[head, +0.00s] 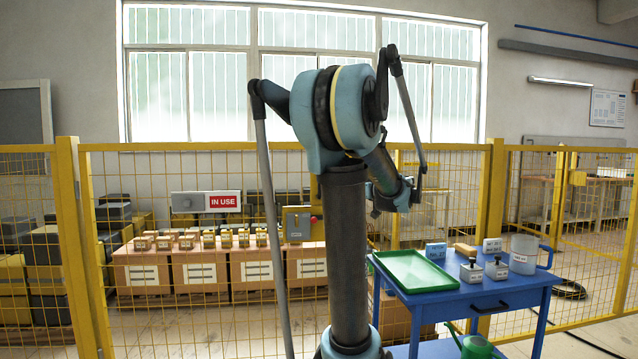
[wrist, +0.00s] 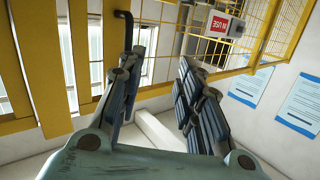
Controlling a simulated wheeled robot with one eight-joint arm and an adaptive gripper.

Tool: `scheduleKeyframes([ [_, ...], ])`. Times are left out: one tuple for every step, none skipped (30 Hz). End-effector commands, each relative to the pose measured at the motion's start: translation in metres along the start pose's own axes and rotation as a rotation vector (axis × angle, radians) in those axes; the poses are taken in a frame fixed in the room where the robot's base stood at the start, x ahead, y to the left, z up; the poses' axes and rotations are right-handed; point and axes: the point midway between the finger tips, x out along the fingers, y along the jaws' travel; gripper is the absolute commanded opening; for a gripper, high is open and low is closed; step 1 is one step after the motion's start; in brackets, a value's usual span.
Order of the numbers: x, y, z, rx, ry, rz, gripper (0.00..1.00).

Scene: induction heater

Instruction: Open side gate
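In the wrist view my gripper (wrist: 160,68) is open, with a clear gap between its two ridged fingers and nothing held. A dark bent handle (wrist: 123,16) stands on a yellow frame (wrist: 85,45) beside the left fingertip. The fingertip overlaps its lower end; I cannot tell whether they touch. Yellow mesh (wrist: 245,50) shows at the upper right. In the head view the yellow mesh fence (head: 70,240) runs across the scene and looks closed behind my arm. Which section is the side gate is unclear there, and my arm hides the gripper's contact area.
An IN USE sign (head: 223,201) hangs on the fence; it shows inverted in the wrist view (wrist: 216,22). A blue table (head: 480,300) at the right holds a green tray (head: 415,272), weights and a beaker (head: 523,254). A green watering can (head: 475,345) sits low in front.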

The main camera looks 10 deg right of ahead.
Motion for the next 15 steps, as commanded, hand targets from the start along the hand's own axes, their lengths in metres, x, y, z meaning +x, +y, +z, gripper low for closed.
scheduleKeyframes([
  [-0.006,0.017,-0.009,-0.021,0.036,0.019,0.33],
  [-0.008,0.024,-0.013,-0.034,0.055,0.027,0.33],
  [-0.011,0.032,-0.019,-0.049,0.077,0.036,0.33],
  [-0.013,0.037,-0.022,-0.058,0.09,0.043,0.33],
  [-0.015,0.041,-0.025,-0.066,0.101,0.048,0.33],
  [-0.017,0.044,-0.027,-0.073,0.111,0.053,0.33],
  [-0.017,0.046,-0.028,-0.076,0.116,0.055,0.33],
  [-0.017,0.047,-0.029,-0.079,0.12,0.056,0.33],
  [-0.016,0.048,-0.03,-0.082,0.123,0.057,0.33],
  [-0.014,0.048,-0.031,-0.082,0.124,0.057,0.33],
  [-0.012,0.049,-0.031,-0.082,0.124,0.057,0.33],
  [-0.008,0.049,-0.031,-0.082,0.123,0.056,0.33],
  [-0.005,0.048,-0.032,-0.082,0.123,0.056,0.33],
  [-0.001,0.048,-0.032,-0.081,0.123,0.055,0.33],
  [0.004,0.048,-0.033,-0.081,0.122,0.054,0.33],
])
